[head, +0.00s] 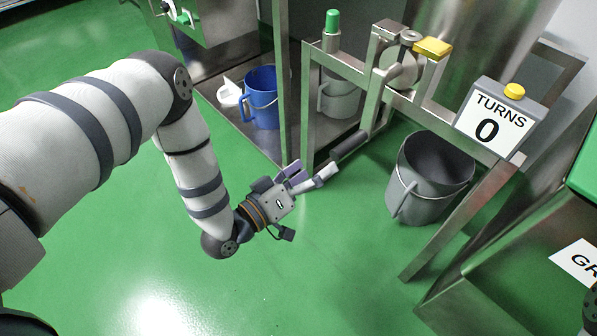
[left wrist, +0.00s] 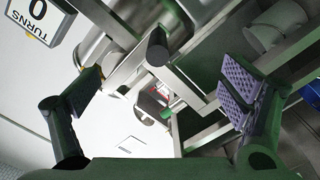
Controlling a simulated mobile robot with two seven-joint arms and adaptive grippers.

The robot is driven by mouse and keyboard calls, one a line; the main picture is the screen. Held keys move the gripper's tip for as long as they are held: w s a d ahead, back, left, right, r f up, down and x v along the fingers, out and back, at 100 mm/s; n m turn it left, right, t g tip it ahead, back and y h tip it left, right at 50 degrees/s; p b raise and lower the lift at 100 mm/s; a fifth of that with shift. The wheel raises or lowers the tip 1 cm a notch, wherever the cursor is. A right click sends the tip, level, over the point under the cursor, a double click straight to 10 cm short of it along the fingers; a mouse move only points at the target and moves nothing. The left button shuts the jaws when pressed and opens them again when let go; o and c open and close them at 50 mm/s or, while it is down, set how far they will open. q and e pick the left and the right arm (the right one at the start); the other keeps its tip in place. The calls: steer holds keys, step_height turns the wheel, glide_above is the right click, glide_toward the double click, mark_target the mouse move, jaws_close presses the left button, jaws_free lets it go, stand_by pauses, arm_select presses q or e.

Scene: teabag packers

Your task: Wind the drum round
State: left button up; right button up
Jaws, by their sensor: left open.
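A dark cylindrical crank handle (head: 350,147) sticks out from the steel frame in the head view. Its round end (left wrist: 157,47) faces me in the left wrist view, between my fingers but farther off. My left gripper (head: 311,174) is open and empty just short of the handle, apart from it; both finger pads show in the left wrist view (left wrist: 163,90). A counter sign (head: 487,130) reads TURNS 0; it also shows at the upper left of the left wrist view (left wrist: 42,20). A large steel drum-like body (head: 490,45) stands behind the frame. My right gripper cannot be made out.
A grey bucket (head: 432,180) stands on the floor right of the handle. A blue jug (head: 262,97) and another grey container (head: 340,95) stand behind the frame posts. A yellow lever (head: 433,48) tops the frame. Green floor (head: 290,280) is clear in front.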

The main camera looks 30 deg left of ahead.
mark_target(347, 146)
arm_select(q)
steer(key=shift+w+d+r, duration=0.1)
steer(key=shift+w+d, duration=0.1)
steer(key=shift+w, duration=0.2)
steer(key=b+x, duration=0.3)
steer(key=x, duration=0.4)
steer(key=shift+s, duration=0.1)
steer(key=shift+w+d, duration=0.2)
steer(key=shift+w, duration=0.15)
steer(key=shift+b+x, duration=0.55)
steer(key=shift+x, duration=0.3)
jaws_close()
arm_select(e)
steer(key=x, duration=0.3)
steer(key=shift+s+f, duration=0.1)
steer(key=shift+f, duration=0.25)
